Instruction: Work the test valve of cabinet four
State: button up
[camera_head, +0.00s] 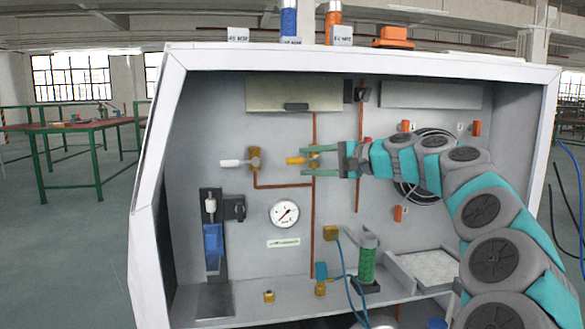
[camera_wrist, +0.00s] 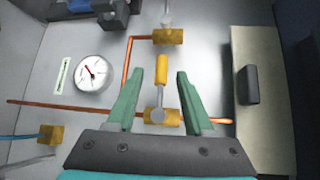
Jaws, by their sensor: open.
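A yellow-handled valve (camera_head: 293,160) sits on a copper pipe on the back wall of the open cabinet (camera_head: 150,180). Its lever points left in the head view. In the wrist view its yellow handle (camera_wrist: 162,68) and brass body (camera_wrist: 165,116) lie between my fingers. My gripper (camera_head: 303,161) is open, with one finger on each side of the lever; it also shows in the wrist view (camera_wrist: 160,74). Gaps show on both sides of the handle. A white-handled valve (camera_head: 254,159) is just left of it. I cannot tell from any label which is the test valve.
A round gauge (camera_head: 284,213) is below the valves. A blue cylinder in a black holder (camera_head: 212,245) is at left, and a green cylinder (camera_head: 367,262) stands on the shelf. A beige plate (camera_head: 270,96) with a dark handle is above. My arm enters from the right.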

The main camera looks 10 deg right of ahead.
jog(key=shift+w+d, duration=0.25)
jog(key=shift+d, duration=0.1)
jog(key=shift+w, duration=0.15)
jog(key=x, duration=0.7)
jog(key=shift+a, duration=0.25)
jog(key=shift+w, duration=0.1)
grip_shut()
dwell(0.7)
